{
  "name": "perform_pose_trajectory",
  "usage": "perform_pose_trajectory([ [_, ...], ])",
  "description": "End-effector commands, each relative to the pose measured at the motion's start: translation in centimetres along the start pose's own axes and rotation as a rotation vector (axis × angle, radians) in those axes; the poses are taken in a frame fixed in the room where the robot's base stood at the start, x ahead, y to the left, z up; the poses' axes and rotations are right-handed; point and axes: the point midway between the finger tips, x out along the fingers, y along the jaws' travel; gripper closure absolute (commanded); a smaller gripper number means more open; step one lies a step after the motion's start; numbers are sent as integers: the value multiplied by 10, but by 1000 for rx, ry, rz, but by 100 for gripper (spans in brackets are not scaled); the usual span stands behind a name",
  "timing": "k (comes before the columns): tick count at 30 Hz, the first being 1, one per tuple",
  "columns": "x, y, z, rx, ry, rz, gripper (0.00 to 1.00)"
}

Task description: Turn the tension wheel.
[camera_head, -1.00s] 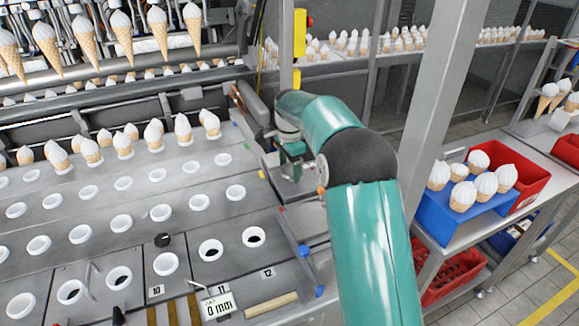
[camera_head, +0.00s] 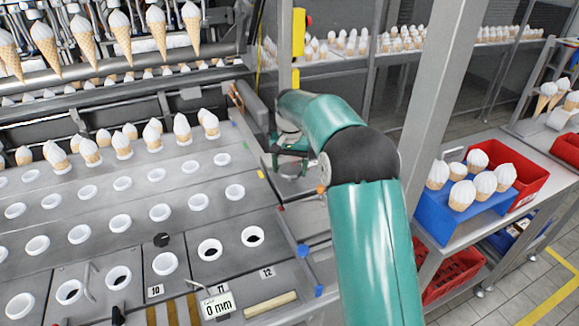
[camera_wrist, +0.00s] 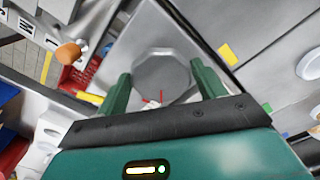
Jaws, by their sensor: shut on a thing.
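The tension wheel (camera_wrist: 161,75) is a grey, many-sided knob on a grey metal plate in the wrist view. A small red mark shows at its near edge. The two green fingers of my gripper (camera_wrist: 160,88) stand on either side of the wheel, and my gripper is shut on it. In the head view my gripper (camera_head: 289,158) is low over the plate at the right edge of the cone machine. There the wheel is mostly hidden by my gripper and arm.
An orange knob (camera_wrist: 70,52) sits close by, left of the wheel in the wrist view. The cone tray (camera_head: 190,235) with several white-rimmed holes lies left of my arm. A grey post (camera_head: 435,110) and a blue cone holder (camera_head: 432,212) stand to the right.

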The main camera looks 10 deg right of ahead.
Motion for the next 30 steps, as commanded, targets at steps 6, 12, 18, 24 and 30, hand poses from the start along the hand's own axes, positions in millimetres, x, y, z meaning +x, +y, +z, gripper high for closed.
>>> perform_pose_trajectory([
  [6, -1, 1, 0, -206, 1, -1, 54],
  [12, -1, 2, 0, -392, 1, -2, 54],
  [18, -1, 3, -1, -553, 1, -1, 54],
  [24, -1, 4, -2, -667, 2, -1, 54],
  [30, -2, 4, -2, -729, 2, -1, 54],
])
